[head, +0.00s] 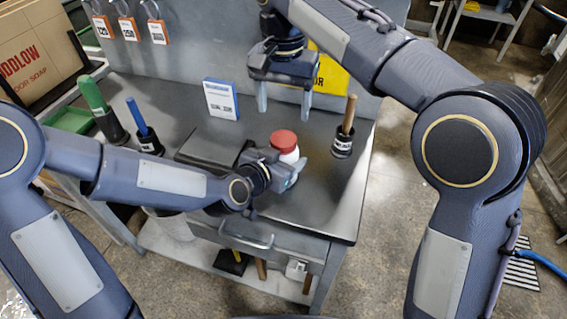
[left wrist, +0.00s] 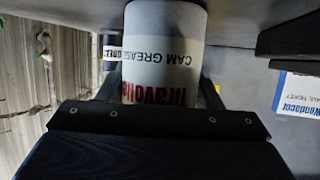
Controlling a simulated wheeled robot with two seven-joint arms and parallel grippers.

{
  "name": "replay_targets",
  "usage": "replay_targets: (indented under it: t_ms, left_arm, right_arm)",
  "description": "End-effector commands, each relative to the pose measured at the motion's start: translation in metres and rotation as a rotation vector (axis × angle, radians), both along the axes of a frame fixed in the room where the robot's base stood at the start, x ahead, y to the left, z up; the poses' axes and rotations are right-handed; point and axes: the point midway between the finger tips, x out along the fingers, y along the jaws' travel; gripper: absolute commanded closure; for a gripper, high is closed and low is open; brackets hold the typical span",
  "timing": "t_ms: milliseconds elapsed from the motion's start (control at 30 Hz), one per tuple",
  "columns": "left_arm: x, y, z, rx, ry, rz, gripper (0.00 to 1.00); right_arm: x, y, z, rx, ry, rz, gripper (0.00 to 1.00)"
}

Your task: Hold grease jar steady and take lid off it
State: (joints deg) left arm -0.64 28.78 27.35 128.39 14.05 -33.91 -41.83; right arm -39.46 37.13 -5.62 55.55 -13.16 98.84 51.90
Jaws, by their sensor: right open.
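The grease jar (head: 289,157) stands upright on the grey workbench, with its red lid (head: 284,140) on top. My left gripper (head: 292,168) is at the jar from the front left. In the left wrist view its fingers lie along both sides of the white jar (left wrist: 165,50), whose "CAM GREASE" label appears upside down. The lid is out of sight there. My right gripper (head: 285,105) is open and empty, fingers pointing down, above and behind the jar and apart from the lid.
A black holder (head: 342,146) with a wooden handle stands right of the jar, near the bench edge. A white card (head: 221,99) stands behind left. Holders with a blue handle (head: 137,115) and a green handle (head: 92,95) stand at left.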

Motion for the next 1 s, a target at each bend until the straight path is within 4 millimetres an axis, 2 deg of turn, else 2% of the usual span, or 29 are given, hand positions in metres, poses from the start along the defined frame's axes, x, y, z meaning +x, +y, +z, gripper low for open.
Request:
replay_targets:
  t_ms: [33,433,567,800,1000]
  left_arm:
    - [-0.0001,0.0001,0.0,0.0,0.0,0.0,0.49]
    - [-0.0002,0.0001,0.0,0.0,0.0,0.0,1.0]
    - [-0.0002,0.0001,0.0,0.0,0.0,0.0,1.0]
    - [-0.0002,0.0001,0.0001,0.0,0.0,0.0,1.0]
    - [-0.0002,0.0001,0.0001,0.0,0.0,0.0,1.0]
  right_arm:
    - [0.0,0.0,0.0,0.0,0.0,0.0,0.33]
    - [0.0002,-0.0002,-0.0004,-0.001,0.001,-0.039,0.33]
    - [0.0001,0.0,-0.0013,-0.002,0.005,-0.194,0.33]
    - [0.0003,-0.0002,-0.0013,-0.003,0.004,-0.583,0.33]
    - [0.0003,-0.0002,-0.0016,-0.001,0.0,-0.763,0.33]
